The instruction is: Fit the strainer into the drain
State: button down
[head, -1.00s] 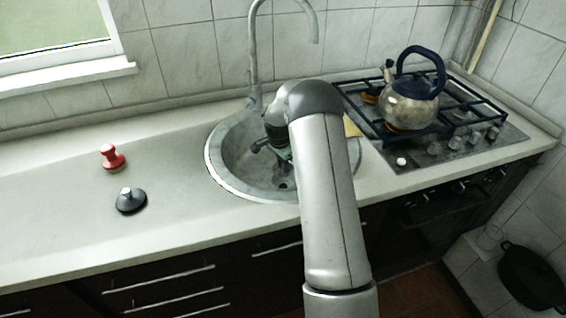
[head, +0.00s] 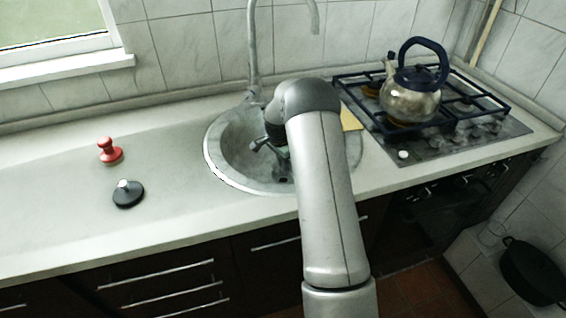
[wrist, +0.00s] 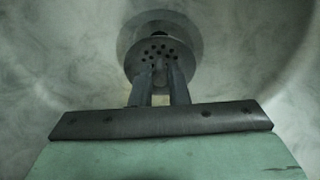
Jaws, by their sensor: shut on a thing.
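My gripper (wrist: 160,88) is shut on the strainer (wrist: 157,66), a small grey round piece with a cluster of dark holes. The strainer sits between and just beyond the fingertips. Behind it is the drain (wrist: 135,32), a wider grey disc at the top of the wrist view, partly covered by the strainer. I cannot tell whether the two touch; they look off-centre from each other. In the head view my gripper (head: 258,146) is down inside the sink (head: 215,150), with the drain (head: 283,179) partly visible to its lower right. The strainer is not clear there.
A red knobbed piece (head: 109,151) and a black knobbed piece (head: 128,195) stand on the left counter. The tap (head: 252,60) rises behind the sink. A kettle (head: 411,97) stands on the hob to the right. A yellow piece (head: 350,120) lies at the sink's right edge.

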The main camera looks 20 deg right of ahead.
jog(key=shift+f, duration=0.3)
jog(key=shift+f+b, duration=0.5)
jog(key=shift+b, duration=0.1)
jog(key=shift+f, duration=0.1)
dwell(0.4)
jog(key=shift+f+b, duration=0.7)
jog(key=shift+f, duration=0.05)
jog(key=shift+f, duration=0.15)
jog(key=shift+f+b, duration=0.5)
jog(key=shift+b, duration=0.05)
jog(key=c, duration=1.3)
grip_release()
